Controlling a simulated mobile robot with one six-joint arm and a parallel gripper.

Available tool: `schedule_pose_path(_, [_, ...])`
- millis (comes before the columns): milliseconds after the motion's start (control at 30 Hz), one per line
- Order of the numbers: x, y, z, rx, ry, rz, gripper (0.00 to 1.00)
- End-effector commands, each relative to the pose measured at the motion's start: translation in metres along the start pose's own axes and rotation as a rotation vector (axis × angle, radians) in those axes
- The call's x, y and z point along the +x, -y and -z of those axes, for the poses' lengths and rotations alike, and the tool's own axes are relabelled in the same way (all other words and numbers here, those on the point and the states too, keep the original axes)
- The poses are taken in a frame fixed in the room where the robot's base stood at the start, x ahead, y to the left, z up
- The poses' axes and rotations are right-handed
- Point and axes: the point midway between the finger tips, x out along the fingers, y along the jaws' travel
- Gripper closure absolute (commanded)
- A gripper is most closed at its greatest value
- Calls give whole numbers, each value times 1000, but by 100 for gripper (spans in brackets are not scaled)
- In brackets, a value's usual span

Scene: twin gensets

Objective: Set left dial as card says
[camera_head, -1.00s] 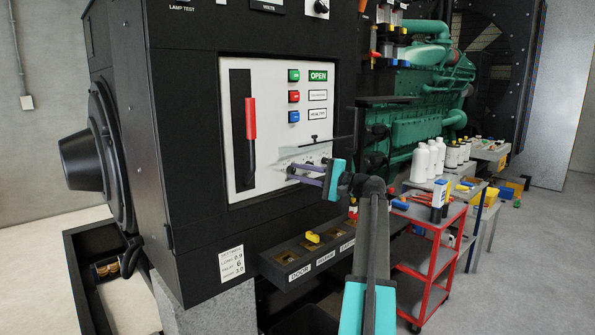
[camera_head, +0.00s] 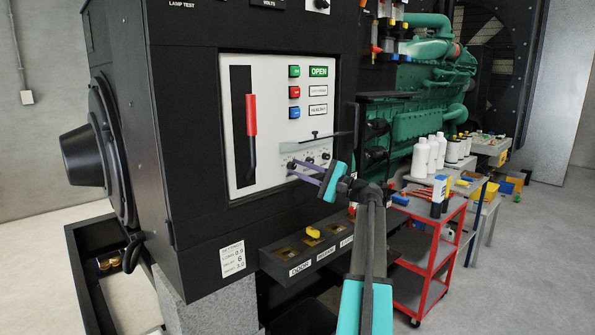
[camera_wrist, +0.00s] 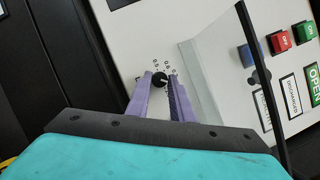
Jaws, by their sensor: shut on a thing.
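The white breaker panel (camera_head: 272,95) carries a row of small black dials under a raised clear cover (camera_head: 308,141). My gripper (camera_head: 293,169) reaches in from the right, its purple fingers at the leftmost dial. In the wrist view, my gripper (camera_wrist: 160,85) is shut on this left dial (camera_wrist: 160,79), one finger on each side. The dial is black with a light pointer mark; small scale numbers surround it, too small to read surely. The settings card (camera_head: 233,262) hangs low on the cabinet; its lines seem to read LONG 0.9, DELAY 6, INST 3.0.
A red-handled lever (camera_head: 251,120) stands left of the dials. Green, red and blue buttons sit above, beside an OPEN label (camera_head: 318,71). A ledge with a yellow key (camera_head: 313,232) juts out below. A red cart (camera_head: 432,240) stands right.

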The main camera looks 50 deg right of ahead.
Motion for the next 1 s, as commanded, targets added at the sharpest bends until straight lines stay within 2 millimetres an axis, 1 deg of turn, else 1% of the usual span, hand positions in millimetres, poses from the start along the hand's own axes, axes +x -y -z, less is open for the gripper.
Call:
schedule_pose_path(33, [2, 3, 0, -1, -1, 7, 78])
schedule_pose_path(133, [1, 3, 0, -1, -1, 6, 61])
schedule_pose_path(467, [0, 1, 0, -1, -1, 2, 61])
schedule_pose_path(633, [-7, 0, 0, -2, -1, 2, 61])
schedule_pose_path(867, [-33, -1, 1, -2, -2, 2, 61])
schedule_pose_path(1000, [-56, -1, 1, -2, -3, 3, 61])
